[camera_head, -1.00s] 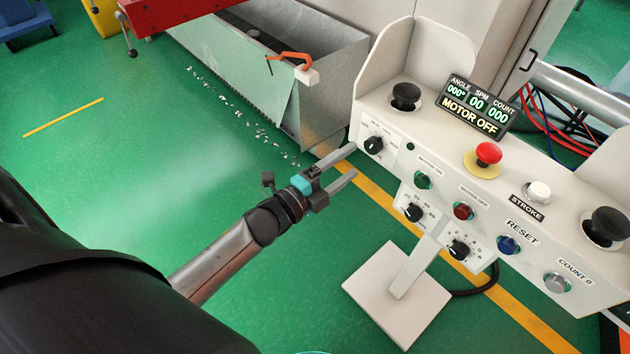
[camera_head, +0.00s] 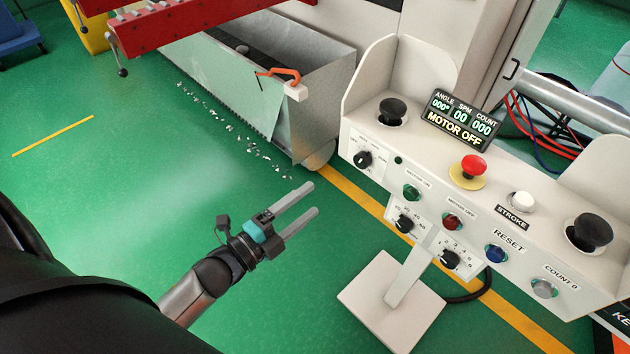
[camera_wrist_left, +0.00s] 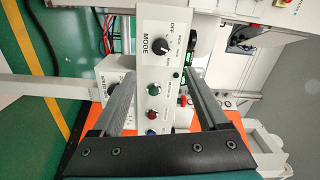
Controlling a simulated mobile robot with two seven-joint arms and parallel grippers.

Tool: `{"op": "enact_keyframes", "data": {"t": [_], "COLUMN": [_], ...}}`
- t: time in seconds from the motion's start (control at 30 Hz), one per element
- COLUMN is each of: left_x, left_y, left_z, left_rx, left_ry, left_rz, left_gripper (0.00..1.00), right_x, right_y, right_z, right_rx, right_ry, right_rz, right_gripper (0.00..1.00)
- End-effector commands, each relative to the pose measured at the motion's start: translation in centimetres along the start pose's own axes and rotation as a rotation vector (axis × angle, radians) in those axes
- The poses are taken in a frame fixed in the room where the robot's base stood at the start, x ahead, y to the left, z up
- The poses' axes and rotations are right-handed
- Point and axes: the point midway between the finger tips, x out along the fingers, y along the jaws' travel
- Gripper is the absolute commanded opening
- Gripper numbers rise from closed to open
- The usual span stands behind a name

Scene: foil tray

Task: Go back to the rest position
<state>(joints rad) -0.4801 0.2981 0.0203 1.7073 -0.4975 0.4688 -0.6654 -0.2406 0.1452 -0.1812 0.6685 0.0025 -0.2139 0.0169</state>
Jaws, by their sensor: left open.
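My left gripper (camera_head: 303,207) is open and empty in the head view. It hangs over the green floor, to the left of the control console and apart from it. The white control console (camera_head: 420,165) carries black, red and white push buttons, rotary knobs and a display reading MOTOR OFF. In the left wrist view the two fingers of my left gripper (camera_wrist_left: 160,100) are spread, with nothing between them. The console's panel with the MODE knob (camera_wrist_left: 160,45) shows beyond them. My right gripper is not in view.
A grey metal bin (camera_head: 325,90) with an orange-handled part (camera_head: 280,73) stands at the back, with scraps on the floor beside it. The console's white foot plate (camera_head: 385,310) lies right of my gripper.

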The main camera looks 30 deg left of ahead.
Motion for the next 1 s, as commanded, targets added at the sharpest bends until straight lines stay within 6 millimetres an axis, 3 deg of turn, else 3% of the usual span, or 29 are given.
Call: {"op": "enact_keyframes", "data": {"t": [0.23, 0.37, 0.47, 0.67, 0.8, 0.9, 1.0], "left_x": [0.0, -0.4, -1.5, -6.9, -12.7, -17.1, -21.0], "left_y": [0.4, 3.5, 8.6, 20.8, 28.2, 32.2, 34.9], "left_z": [0.2, 1.6, 3.4, 5.5, 5.0, 3.9, 2.7], "left_rx": [-0.013, -0.116, -0.278, -0.649, -0.875, -1.003, -1.092], "left_ry": [-0.008, -0.078, -0.192, -0.506, -0.754, -0.933, -1.087], "left_rz": [0.008, 0.075, 0.176, 0.415, 0.570, 0.664, 0.733], "left_gripper": [0.77, 0.77, 0.77, 0.77, 0.77, 0.77, 0.77], "right_x": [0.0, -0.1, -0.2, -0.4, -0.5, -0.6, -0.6], "right_y": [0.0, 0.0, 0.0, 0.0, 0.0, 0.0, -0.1], "right_z": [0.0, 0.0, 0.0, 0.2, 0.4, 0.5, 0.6], "right_rx": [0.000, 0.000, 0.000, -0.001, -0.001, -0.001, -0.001], "right_ry": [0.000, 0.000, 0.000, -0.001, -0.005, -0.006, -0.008], "right_rz": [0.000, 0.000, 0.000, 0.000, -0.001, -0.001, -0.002], "right_gripper": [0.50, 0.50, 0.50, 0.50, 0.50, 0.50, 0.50]}}
